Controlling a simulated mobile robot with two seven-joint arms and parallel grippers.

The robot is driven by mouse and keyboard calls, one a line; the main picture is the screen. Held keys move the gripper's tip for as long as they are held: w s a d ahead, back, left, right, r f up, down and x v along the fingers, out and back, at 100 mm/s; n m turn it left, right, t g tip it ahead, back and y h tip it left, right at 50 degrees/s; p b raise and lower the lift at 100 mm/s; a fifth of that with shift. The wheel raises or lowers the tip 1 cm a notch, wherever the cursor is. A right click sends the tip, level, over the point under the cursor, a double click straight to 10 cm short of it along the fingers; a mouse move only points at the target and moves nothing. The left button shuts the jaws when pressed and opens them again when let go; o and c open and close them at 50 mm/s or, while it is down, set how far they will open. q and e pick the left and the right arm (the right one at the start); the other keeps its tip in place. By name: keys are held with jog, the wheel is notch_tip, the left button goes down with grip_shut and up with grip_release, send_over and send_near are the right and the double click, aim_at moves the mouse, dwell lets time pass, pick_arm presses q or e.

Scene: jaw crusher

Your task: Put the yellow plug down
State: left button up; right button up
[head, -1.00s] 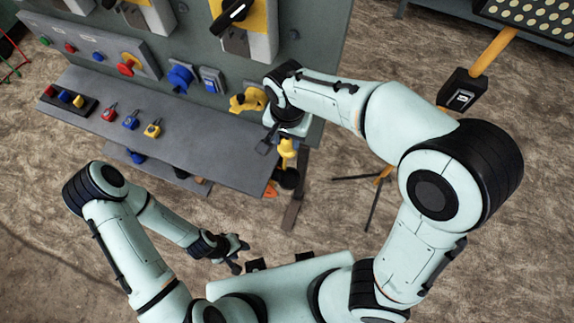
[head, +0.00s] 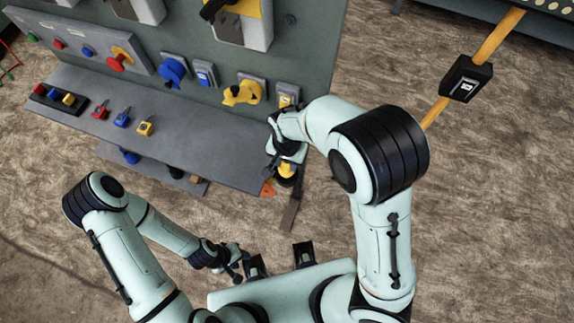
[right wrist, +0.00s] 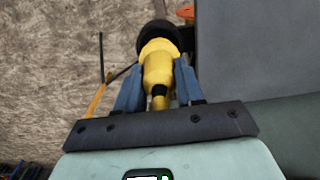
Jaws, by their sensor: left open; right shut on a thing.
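The yellow plug (right wrist: 158,70) is between the blue-grey fingers of my right gripper (right wrist: 157,85) in the right wrist view, with its dark wide end pointing away from the palm. In the head view the plug (head: 287,169) shows only in part below my right gripper (head: 286,163), just off the right end of the grey ledge (head: 200,145). I cannot tell its height against the ledge. My left gripper (head: 236,268) is open and empty, low in front of the ledge, near my base.
The ledge carries red, blue and yellow padlocks (head: 145,126) and a dark holder (head: 57,99) at its left; its right part is clear. The upright panel (head: 210,100) behind has switches and a yellow fitting (head: 243,93). A yellow post with a black box (head: 466,79) stands at the right.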

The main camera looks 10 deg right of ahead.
aim_at(287, 167)
pick_arm(q)
jog(key=shift+s+f, duration=0.2)
jog(key=shift+f, duration=0.2)
pick_arm(e)
jog(key=shift+f, duration=1.55)
pick_arm(q)
jog(key=shift+b, duration=0.3)
pick_arm(e)
jog(key=shift+f, duration=0.1)
jog(key=o, duration=0.9)
jog(key=shift+c, duration=0.2)
pick_arm(q)
jog(key=r+p, duration=0.1)
jog(key=w+r+p, duration=0.1)
jog(key=r+p, duration=0.1)
jog(key=shift+w+r, duration=0.1)
jog(key=shift+w, duration=0.2)
pick_arm(e)
notch_tip(287, 167, up, 12)
jog(key=shift+r, duration=0.15)
pick_arm(q)
jog(key=shift+s, duration=0.1)
pick_arm(e)
jog(key=shift+s, duration=0.1)
